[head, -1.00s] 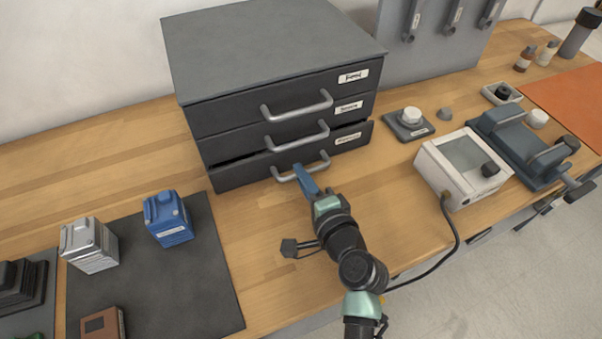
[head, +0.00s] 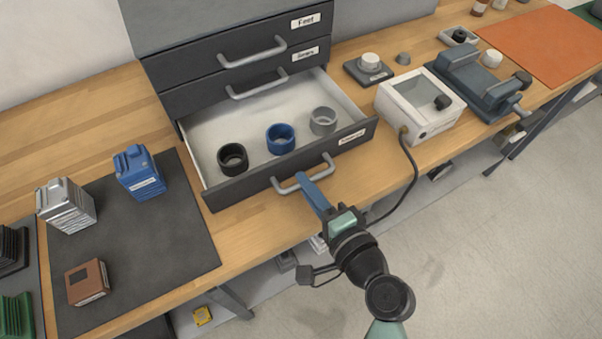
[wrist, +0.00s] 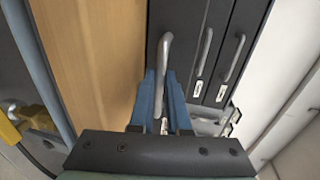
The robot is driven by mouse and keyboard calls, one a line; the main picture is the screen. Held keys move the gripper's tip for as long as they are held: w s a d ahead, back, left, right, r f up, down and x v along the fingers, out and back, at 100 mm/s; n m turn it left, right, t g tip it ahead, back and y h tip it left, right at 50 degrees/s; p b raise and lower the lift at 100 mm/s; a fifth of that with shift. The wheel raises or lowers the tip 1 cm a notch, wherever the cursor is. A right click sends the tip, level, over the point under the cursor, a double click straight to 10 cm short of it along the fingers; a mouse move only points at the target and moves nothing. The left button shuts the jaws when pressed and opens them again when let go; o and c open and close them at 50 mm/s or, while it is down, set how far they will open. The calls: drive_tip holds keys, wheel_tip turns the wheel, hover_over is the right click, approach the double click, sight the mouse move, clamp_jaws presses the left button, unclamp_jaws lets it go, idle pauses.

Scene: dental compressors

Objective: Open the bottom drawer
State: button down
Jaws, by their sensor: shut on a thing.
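The bottom drawer (head: 290,160) of the dark cabinet is pulled well out in the head view, its white inside showing. A black ring (head: 232,158), a blue ring (head: 280,138) and a grey ring (head: 323,121) stand in it. My gripper (head: 306,182) is at the drawer's grey bar handle (head: 318,176), shut on it near the middle. In the wrist view the blue fingers (wrist: 163,100) reach to the handle (wrist: 163,55). The fingertips' exact contact is partly hidden.
Two upper drawers (head: 235,72) are shut. A dark mat (head: 140,260) with blue, silver and brown blocks lies at left. A white box (head: 415,112) with a cable stands to the right of the drawer. Open floor (head: 480,260) lies at front right.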

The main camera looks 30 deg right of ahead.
idle(0.3)
drive_tip(key=c, duration=1.2)
unclamp_jaws()
drive_tip(key=shift+s, duration=0.15)
drive_tip(key=b+v, duration=0.1)
drive_tip(key=v, duration=1.1)
drive_tip(key=shift+s+r, duration=0.15)
drive_tip(key=shift+s, duration=0.25)
